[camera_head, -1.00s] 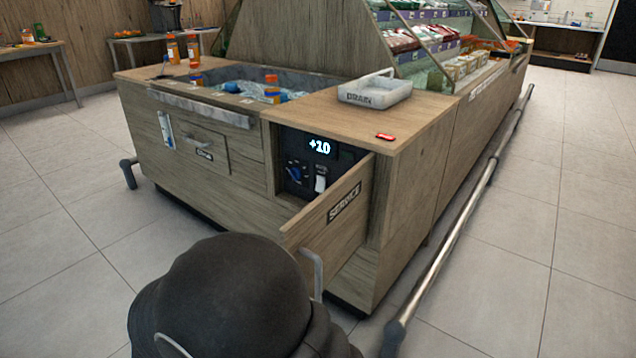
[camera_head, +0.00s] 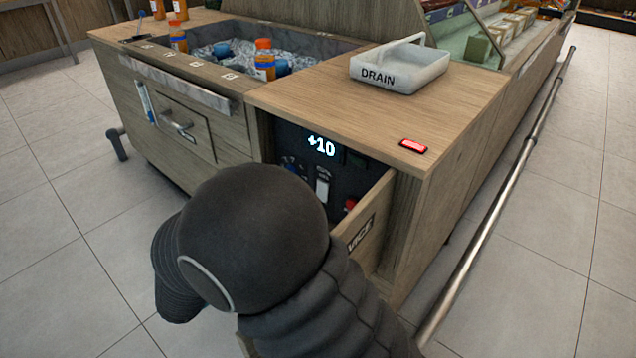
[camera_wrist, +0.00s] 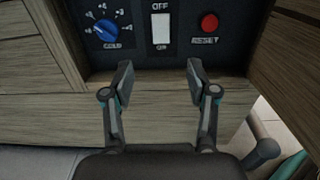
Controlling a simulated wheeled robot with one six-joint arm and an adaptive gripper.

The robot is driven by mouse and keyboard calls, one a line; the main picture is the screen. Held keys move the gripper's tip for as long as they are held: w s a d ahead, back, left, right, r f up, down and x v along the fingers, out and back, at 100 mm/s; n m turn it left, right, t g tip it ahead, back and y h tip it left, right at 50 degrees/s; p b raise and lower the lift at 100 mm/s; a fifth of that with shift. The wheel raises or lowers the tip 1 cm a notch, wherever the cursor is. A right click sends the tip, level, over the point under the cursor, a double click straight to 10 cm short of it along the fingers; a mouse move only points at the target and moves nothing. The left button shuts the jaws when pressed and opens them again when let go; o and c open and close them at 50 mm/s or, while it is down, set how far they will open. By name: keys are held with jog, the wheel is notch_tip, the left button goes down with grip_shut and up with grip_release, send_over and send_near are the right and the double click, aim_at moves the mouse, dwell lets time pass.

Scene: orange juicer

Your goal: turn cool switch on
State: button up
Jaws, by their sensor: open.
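The control panel sits in a recess of the wooden counter. In the wrist view, a white rocker switch (camera_wrist: 160,28) is marked OFF above and ON below. It also shows in the head view (camera_head: 322,188). To its left is a blue knob (camera_wrist: 105,30) labelled COLD, and to its right a red RESET button (camera_wrist: 209,22). The display (camera_head: 321,145) reads +10. My gripper (camera_wrist: 158,72) is open and empty, its fingertips just below the panel, on either side of the switch's line. My gripper is hidden behind my arm in the head view.
The open SERVICE door (camera_head: 362,235) stands right of the panel. A DRAIN tray (camera_head: 420,72) and a small red item (camera_head: 413,146) lie on the counter top. An ice bin with bottles (camera_head: 264,60) is at left. A metal rail (camera_head: 500,190) runs along the right side.

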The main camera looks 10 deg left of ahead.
jog(key=x, duration=1.3)
jog(key=shift+d+b, duration=0.2)
jog(key=shift+b, duration=0.2)
